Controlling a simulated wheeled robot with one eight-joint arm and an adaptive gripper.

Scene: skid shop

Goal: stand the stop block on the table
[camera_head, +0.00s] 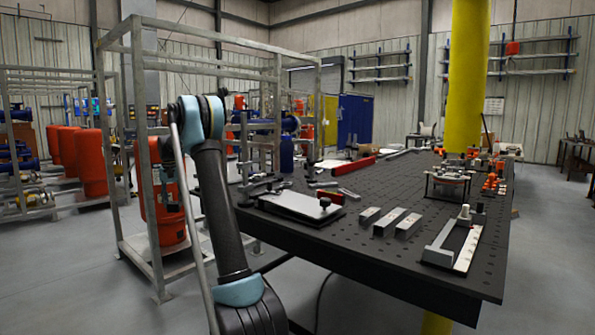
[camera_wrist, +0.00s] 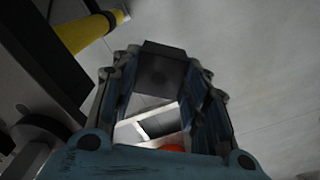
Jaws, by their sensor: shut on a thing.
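In the wrist view my gripper (camera_wrist: 160,82) is shut on a dark, square-faced block (camera_wrist: 162,66), which I take to be the stop block. The block sits between the two fingertips, and its far side is hidden. The grey floor shows behind it. The black perforated table (camera_head: 345,250) stands to the right in the head view. A dark edge, probably the table's, shows at the left of the wrist view.
Bare table lies between the plate and the front edge. A yellow column (camera_head: 466,75) and a metal frame (camera_head: 147,150) stand nearby.

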